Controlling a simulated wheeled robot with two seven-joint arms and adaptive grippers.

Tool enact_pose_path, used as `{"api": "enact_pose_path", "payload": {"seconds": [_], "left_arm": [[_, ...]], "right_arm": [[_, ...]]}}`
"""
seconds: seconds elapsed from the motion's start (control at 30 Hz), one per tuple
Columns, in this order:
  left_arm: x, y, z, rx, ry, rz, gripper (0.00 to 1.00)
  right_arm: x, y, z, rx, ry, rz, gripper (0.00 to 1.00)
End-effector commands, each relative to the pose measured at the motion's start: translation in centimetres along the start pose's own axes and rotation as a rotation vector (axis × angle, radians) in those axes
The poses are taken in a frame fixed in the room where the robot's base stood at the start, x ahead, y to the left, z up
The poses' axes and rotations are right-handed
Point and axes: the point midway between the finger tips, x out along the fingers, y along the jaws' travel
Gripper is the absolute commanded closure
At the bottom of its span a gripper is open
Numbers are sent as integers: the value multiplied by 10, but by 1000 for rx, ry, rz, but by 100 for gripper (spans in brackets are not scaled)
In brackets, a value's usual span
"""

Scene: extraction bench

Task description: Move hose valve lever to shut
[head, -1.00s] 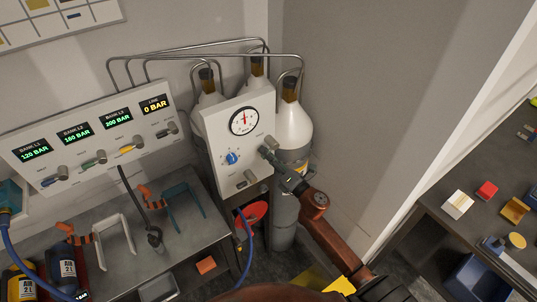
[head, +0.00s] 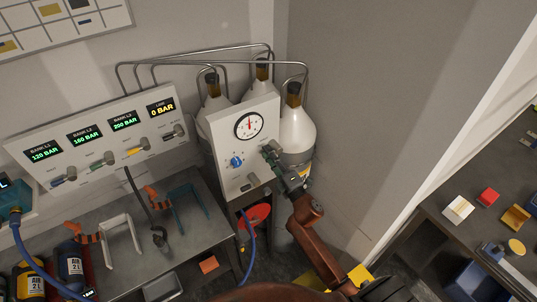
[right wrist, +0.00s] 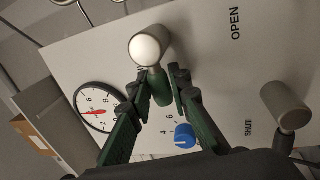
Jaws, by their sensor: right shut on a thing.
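The grey-white gauge panel (head: 230,172) stands in front of the gas cylinders. A green valve lever (right wrist: 161,88) with a round pale hub (right wrist: 149,48) sticks out from it. My right gripper (head: 270,152) reaches the panel's right side. In the right wrist view my gripper's dark green fingers (right wrist: 160,82) are shut on this lever, just below the hub. The lever's exact angle is hard to tell behind the fingers. My left gripper is not in view.
A second grey hub (right wrist: 286,105) sits close on the right, near SHUT. A blue knob (right wrist: 185,136) and a round gauge (right wrist: 99,107) are also near the fingers. A red bucket-like thing (head: 257,215) is below the panel. The wall (head: 360,120) is close on the right.

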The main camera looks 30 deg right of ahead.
Motion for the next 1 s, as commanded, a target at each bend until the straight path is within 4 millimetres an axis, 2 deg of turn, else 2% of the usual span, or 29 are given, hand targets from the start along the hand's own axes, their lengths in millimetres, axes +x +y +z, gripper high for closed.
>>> {"api": "enact_pose_path", "payload": {"seconds": [0.47,0.5,0.7,1.0], "left_arm": [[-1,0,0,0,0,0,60],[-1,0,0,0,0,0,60],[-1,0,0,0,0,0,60],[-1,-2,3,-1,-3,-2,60]], "right_arm": [[1,2,0,12,-2,3,100],[1,2,0,12,-2,3,80],[0,2,0,11,-2,2,66],[-1,1,0,10,-2,0,64]]}}
